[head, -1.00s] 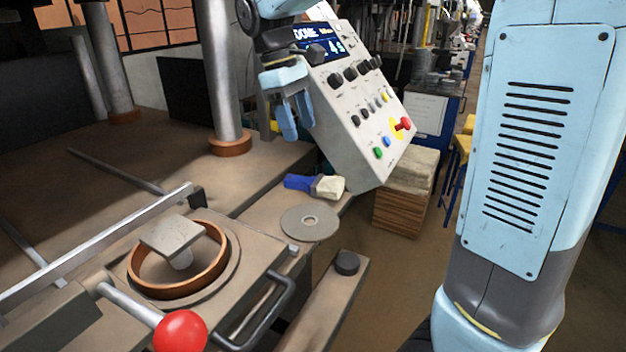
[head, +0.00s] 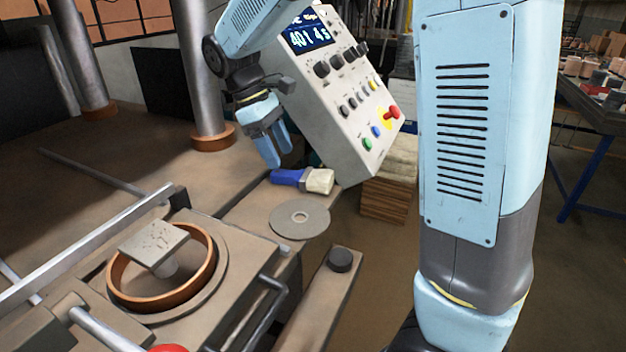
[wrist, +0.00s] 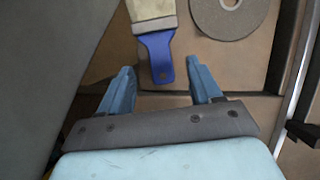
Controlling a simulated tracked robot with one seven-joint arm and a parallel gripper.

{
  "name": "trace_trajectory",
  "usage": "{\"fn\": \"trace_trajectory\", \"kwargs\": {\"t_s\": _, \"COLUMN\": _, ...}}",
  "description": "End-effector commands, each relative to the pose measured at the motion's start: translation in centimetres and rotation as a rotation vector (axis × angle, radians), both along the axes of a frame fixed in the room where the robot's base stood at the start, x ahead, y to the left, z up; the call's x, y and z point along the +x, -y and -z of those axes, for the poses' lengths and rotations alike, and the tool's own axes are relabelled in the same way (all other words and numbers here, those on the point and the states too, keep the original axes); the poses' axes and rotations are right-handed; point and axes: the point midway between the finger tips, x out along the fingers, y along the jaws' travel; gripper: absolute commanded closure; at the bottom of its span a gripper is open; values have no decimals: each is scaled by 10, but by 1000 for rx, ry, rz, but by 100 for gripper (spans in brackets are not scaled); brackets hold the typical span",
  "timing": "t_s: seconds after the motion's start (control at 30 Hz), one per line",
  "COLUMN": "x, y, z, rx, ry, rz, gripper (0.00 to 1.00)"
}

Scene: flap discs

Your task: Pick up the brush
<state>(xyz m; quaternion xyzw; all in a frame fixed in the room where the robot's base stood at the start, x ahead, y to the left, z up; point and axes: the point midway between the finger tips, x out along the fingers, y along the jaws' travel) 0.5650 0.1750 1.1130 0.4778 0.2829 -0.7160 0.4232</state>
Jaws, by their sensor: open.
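The brush (head: 303,180) has a blue handle and pale bristles. It lies on the brown ledge of the machine, handle to the left and bristles to the right in the head view. My gripper (head: 277,160) is open and empty, just above and behind the handle end. In the wrist view, the brush (wrist: 157,50) shows its blue handle pointing toward the space between the two fingers of my gripper (wrist: 164,82). The fingers are apart on either side of the handle's end. The far end of the bristles is cut off by the wrist view's top edge.
A grey flap disc (head: 299,219) lies flat close to the brush; it also shows in the wrist view (wrist: 228,12). A slanted control panel (head: 345,100) stands right behind the brush. A copper-coloured ring (head: 112,279) and a metal bar (head: 85,247) are at the front left.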

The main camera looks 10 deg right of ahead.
Motion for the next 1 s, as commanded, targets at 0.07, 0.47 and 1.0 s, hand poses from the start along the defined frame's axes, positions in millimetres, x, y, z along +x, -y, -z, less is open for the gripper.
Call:
{"fn": "trace_trajectory", "kwargs": {"t_s": 0.07, "x": -1, "y": 1, "z": 3, "rx": 0, "ry": 0, "rz": 0, "gripper": 36}}
{"fn": "trace_trajectory", "kwargs": {"t_s": 0.47, "x": -10, "y": 17, "z": 43, "rx": 0, "ry": -1, "rz": 0, "gripper": 36}}
{"fn": "trace_trajectory", "kwargs": {"t_s": 1.0, "x": -11, "y": 20, "z": 51, "rx": 0, "ry": -1, "rz": 0, "gripper": 54}}
